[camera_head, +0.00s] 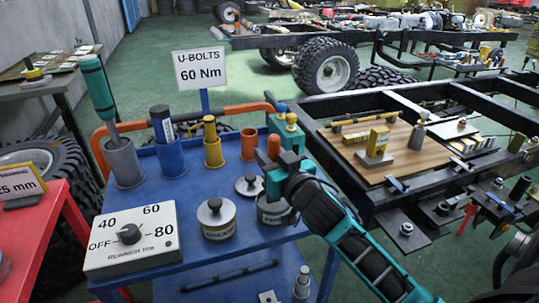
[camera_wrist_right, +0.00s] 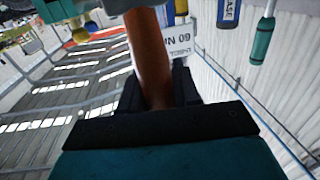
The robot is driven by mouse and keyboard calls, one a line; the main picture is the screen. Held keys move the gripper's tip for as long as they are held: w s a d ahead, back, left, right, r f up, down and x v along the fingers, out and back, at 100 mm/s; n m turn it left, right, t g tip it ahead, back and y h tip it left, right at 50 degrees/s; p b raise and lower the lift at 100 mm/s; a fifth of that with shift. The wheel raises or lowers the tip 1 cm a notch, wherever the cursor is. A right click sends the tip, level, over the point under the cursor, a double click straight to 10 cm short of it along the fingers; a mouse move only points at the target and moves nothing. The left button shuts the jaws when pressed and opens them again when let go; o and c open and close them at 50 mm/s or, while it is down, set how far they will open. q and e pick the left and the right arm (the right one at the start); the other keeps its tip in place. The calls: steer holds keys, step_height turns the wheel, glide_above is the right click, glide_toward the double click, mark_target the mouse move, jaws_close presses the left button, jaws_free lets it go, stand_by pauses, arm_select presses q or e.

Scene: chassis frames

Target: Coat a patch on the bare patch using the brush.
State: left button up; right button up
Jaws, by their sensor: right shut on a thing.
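My right gripper (camera_head: 272,165) is shut on a reddish-brown upright handle, which I take to be the brush (camera_head: 273,147). The right wrist view shows this handle (camera_wrist_right: 148,55) between the dark fingers. The brush's lower end is hidden by the gripper, above or in a grey tin (camera_head: 270,212) on the blue cart; I cannot tell whether they touch. A round lid with a black knob (camera_head: 250,184) lies just left of it. A second tin (camera_head: 216,220) with a knobbed lid stands further left. I cannot make out the bare patch. My left gripper is not in view.
The blue cart (camera_head: 190,190) bears several holders, a white dial box (camera_head: 131,240) and a sign (camera_head: 200,69). A teal block (camera_head: 287,137) with knobs stands close behind my gripper. A black chassis frame with a wooden board (camera_head: 400,165) is at right.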

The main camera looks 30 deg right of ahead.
arm_select(q)
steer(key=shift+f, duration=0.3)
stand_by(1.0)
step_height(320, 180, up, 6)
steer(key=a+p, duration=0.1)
steer(key=p, duration=0.6)
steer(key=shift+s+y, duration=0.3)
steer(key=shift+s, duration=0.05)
stand_by(0.4)
